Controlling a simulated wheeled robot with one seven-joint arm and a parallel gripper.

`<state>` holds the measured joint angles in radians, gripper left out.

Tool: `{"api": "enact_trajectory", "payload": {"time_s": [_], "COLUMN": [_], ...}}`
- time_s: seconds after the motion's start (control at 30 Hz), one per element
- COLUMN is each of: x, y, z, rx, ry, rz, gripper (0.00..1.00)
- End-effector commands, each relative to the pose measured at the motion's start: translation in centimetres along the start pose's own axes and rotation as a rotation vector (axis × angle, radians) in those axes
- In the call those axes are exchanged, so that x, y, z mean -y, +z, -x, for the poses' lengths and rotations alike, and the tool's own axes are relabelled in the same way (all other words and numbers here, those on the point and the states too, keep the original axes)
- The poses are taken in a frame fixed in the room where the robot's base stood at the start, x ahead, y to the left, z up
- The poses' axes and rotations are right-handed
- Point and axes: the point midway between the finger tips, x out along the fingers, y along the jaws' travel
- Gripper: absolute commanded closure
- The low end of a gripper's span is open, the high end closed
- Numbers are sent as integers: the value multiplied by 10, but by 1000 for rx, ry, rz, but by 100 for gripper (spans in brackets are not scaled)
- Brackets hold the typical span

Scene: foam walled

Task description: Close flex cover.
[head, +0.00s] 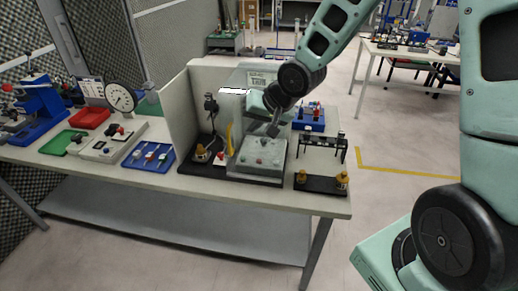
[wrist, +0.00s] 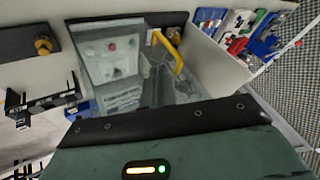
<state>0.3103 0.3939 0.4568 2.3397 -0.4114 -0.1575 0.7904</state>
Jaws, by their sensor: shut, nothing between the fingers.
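A grey-green fixture (head: 258,158) with small knobs on its top stands on the table, beside a pale partition. It also shows in the wrist view (wrist: 108,58), with a red spot on it. A translucent upright panel (head: 240,82) rises behind it; I take this for the flex cover, but its outline and hinge are hard to make out. My gripper (head: 273,129) is shut and empty, pointing down just above the fixture's back part. I cannot tell whether it touches the cover. In the wrist view my gripper's housing fills the bottom and hides what lies under it.
A pale partition (head: 180,118) stands left of the fixture. A yellow handle (wrist: 168,50) rises beside the fixture. A black stand (head: 322,143) and a black base with brass knobs (head: 320,184) are to the right. A blue tray (head: 148,156) lies left.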

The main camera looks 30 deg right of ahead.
Motion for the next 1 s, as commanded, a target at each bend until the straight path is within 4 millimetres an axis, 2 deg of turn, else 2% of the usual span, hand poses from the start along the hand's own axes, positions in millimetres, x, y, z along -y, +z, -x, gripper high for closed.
{"api": "enact_trajectory", "payload": {"time_s": [0.1,0.27,0.6,0.7,1.0], "x": [-2,-1,0,0,-1], "y": [-6,-4,-5,-6,-6], "z": [-4,-19,-75,-86,-101], "rx": [-11,-8,-6,-8,-10], "ry": [-11,-13,-9,-9,-9], "rz": [-22,-20,-19,-20,-20], "gripper": [100,100,100,100,100]}}
